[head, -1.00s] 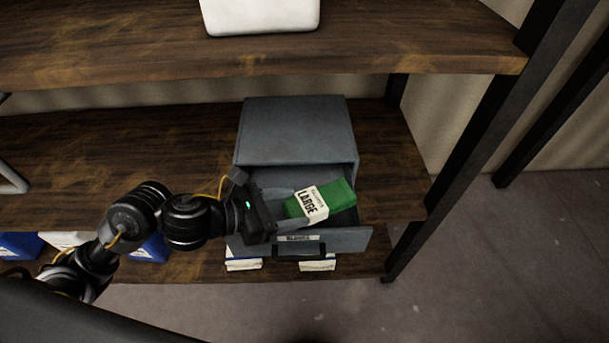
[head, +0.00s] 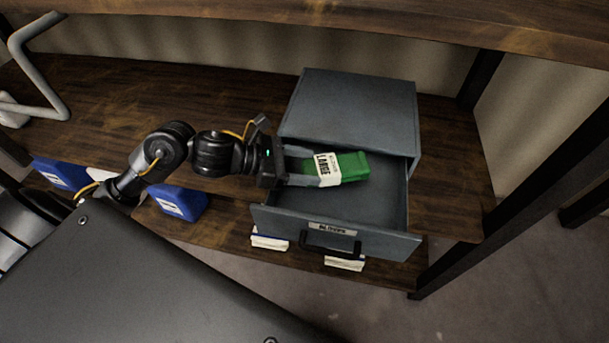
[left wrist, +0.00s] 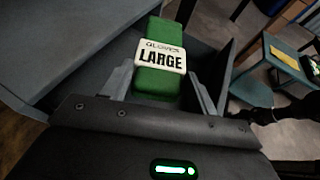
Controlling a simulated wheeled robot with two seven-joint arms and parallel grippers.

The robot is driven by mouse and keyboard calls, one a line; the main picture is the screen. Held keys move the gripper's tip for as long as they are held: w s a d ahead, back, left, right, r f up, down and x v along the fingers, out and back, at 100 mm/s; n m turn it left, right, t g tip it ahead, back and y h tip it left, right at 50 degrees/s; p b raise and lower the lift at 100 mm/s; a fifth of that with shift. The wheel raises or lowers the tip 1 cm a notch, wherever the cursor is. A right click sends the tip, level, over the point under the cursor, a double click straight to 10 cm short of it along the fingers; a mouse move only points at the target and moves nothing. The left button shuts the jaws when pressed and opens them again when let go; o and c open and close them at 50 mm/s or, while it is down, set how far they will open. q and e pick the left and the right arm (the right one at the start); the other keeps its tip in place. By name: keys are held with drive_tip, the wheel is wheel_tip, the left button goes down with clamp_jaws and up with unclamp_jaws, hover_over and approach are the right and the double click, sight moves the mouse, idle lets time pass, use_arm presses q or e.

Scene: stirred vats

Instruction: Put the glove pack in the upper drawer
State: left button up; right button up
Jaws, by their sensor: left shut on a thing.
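The glove pack (head: 350,166) is a green box with a white band marked LARGE. It also shows in the left wrist view (left wrist: 158,85), between the fingers. My left gripper (head: 308,168) is shut on the end of the pack and holds it over the open drawer (head: 385,205) of the grey cabinet (head: 350,105). The drawer is pulled out, with a black handle and a label on its front. Whether the pack touches the drawer floor I cannot tell. My right gripper is not in view.
The cabinet stands on a wooden shelf (head: 150,85), with another shelf board above. Blue bins (head: 178,204) and white-labelled items sit on the shelf below. A black rack post (head: 450,200) rises at the right. A grey bent tube (head: 45,75) is at the upper left.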

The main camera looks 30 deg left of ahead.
use_arm(q)
drive_tip(key=shift+w+a+f, duration=0.25)
drive_tip(key=shift+a+f, duration=0.05)
drive_tip(key=shift+f, duration=0.1)
drive_tip(key=f, duration=0.1)
drive_tip(key=f+b, duration=0.1)
drive_tip(key=f, duration=0.1)
drive_tip(key=shift+w+a+f+b, duration=0.15)
drive_tip(key=shift+w+a+b, duration=0.05)
drive_tip(key=shift+a+b, duration=0.1)
drive_tip(key=shift+f, duration=0.3)
drive_tip(key=shift+r, duration=0.1)
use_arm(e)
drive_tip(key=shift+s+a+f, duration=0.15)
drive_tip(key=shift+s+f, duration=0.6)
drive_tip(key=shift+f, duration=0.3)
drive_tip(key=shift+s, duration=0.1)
use_arm(q)
drive_tip(key=shift+f+b, duration=0.65)
drive_tip(key=shift+b, duration=0.4)
drive_tip(key=o, duration=1)
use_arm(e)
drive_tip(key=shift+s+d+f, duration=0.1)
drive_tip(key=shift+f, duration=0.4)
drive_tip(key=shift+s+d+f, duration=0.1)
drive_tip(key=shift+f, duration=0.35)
